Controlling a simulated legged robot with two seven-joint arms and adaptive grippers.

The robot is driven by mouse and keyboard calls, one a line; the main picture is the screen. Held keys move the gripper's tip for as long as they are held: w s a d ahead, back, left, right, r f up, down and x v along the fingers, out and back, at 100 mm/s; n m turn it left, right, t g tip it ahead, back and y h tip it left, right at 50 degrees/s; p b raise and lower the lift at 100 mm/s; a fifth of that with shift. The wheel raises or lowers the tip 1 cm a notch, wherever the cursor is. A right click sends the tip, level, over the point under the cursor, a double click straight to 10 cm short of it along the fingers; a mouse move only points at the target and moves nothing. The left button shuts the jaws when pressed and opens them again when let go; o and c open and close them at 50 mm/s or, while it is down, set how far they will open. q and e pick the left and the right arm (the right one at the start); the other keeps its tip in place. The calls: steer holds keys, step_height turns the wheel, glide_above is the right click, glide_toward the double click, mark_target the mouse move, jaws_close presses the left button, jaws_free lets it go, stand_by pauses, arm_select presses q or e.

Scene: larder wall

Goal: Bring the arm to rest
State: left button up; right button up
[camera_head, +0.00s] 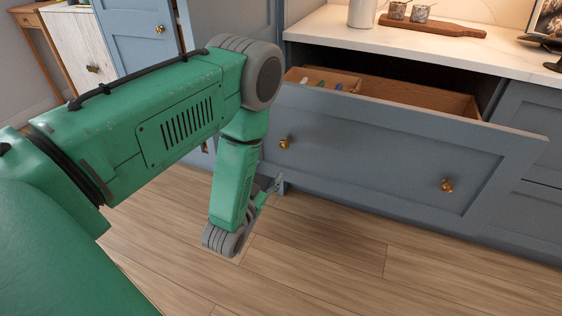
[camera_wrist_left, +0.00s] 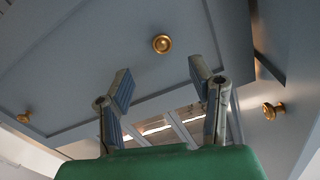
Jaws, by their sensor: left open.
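My left arm (camera_head: 180,120) is green and grey and comes in from the left in the head view, bent down at the elbow. My left gripper (camera_head: 268,190) shows small beyond the forearm's lower end, in front of the blue-grey cabinet and partly hidden by the forearm. In the left wrist view the left gripper (camera_wrist_left: 161,80) has its two fingers apart with nothing between them. A blue-grey drawer front with a brass knob (camera_wrist_left: 161,43) lies beyond the fingers. My right gripper is not in view.
A wide drawer (camera_head: 390,155) stands pulled out, with two brass knobs and a wooden inside holding a few small items. Above it, a pale counter (camera_head: 400,45) carries a wooden board (camera_head: 432,27) with small jars. The wooden floor (camera_head: 320,265) in front is clear.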

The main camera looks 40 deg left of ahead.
arm_select(q)
steer(key=shift+d+f, duration=0.1)
steer(key=s+d+f+g+h+p, duration=0.1)
steer(key=s+d+f+g+h, duration=0.1)
steer(key=s+d+f+g, duration=0.3)
steer(key=s+d+f+g+h+p, duration=0.1)
steer(key=s+d+f+g, duration=0.1)
steer(key=s+g, duration=0.4)
steer(key=s+d+f+g+h, duration=0.1)
steer(key=s+g, duration=0.4)
steer(key=s, duration=1.1)
steer(key=shift+s+d+f+g+p, duration=0.3)
steer(key=shift+d+f+g+p, duration=0.1)
steer(key=shift+d, duration=0.45)
steer(key=shift+w, duration=0.1)
